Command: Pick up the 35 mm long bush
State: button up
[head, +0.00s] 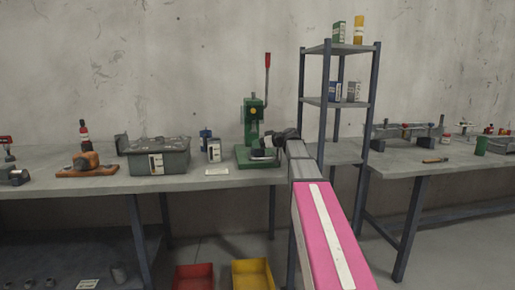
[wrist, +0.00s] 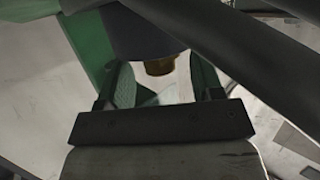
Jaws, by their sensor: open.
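My gripper (head: 277,138) is at the green arbor press (head: 252,125) on the bench, partly hidden by my arm in the head view. In the wrist view my gripper (wrist: 162,84) is open, with its two fingers apart. A short brown-gold cylindrical piece (wrist: 160,66) shows between the fingertips, just under a dark block of the press. I cannot tell whether it is the 35 mm long bush or part of the press. No finger visibly touches it. Several small grey round pieces (head: 28,283) stand on the lower shelf at far left, too small to identify.
A grey bin (head: 160,157) and small boxes (head: 214,150) stand left of the press. A tall shelf rack (head: 340,102) stands close on the right. A red bin (head: 194,278) and a yellow bin (head: 252,274) are low in front. The press's red-handled lever (head: 267,72) rises above.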

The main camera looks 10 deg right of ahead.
jog(key=c, duration=1)
jog(key=shift+c, duration=0.2)
